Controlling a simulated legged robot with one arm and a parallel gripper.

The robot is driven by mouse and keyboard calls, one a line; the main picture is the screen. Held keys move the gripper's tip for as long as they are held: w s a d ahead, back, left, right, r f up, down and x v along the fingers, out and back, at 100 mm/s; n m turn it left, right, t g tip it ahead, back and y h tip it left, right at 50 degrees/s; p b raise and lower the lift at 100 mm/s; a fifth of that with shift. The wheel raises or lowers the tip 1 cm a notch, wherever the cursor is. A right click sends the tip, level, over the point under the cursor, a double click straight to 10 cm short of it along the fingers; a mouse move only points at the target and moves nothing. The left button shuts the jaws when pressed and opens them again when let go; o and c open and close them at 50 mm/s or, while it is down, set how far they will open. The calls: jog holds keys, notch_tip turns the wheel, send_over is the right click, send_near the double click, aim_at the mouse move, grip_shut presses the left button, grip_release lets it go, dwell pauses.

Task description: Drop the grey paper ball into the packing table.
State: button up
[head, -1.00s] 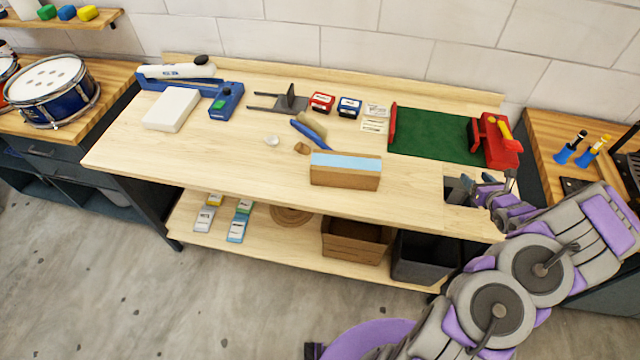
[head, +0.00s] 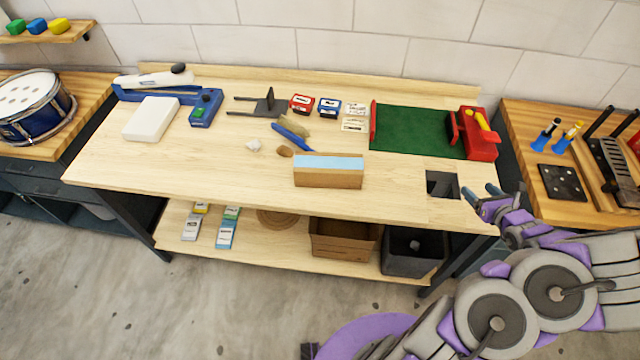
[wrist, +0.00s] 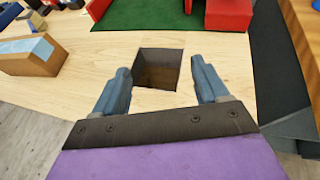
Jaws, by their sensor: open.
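The packing table (head: 150,175) is a light wooden bench with a square hole (head: 442,184) near its right front corner. A small grey lump (head: 414,245), which looks like the grey paper ball, lies in the dark bin (head: 410,264) on the shelf below the hole. My gripper (head: 482,192) is open and empty, just right of the hole. In the wrist view my gripper's (wrist: 160,72) blue fingers stand wide apart, with the hole (wrist: 159,69) showing between them. The ball does not show in the wrist view.
A pale crumpled piece (head: 254,145) lies on the tabletop left of a cardboard box (head: 328,178) with a light blue top. A green mat (head: 415,132) and a red tool (head: 478,138) are behind the hole. A brown carton (head: 340,240) stands beside the bin.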

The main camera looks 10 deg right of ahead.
jog(key=shift+v, duration=2.7)
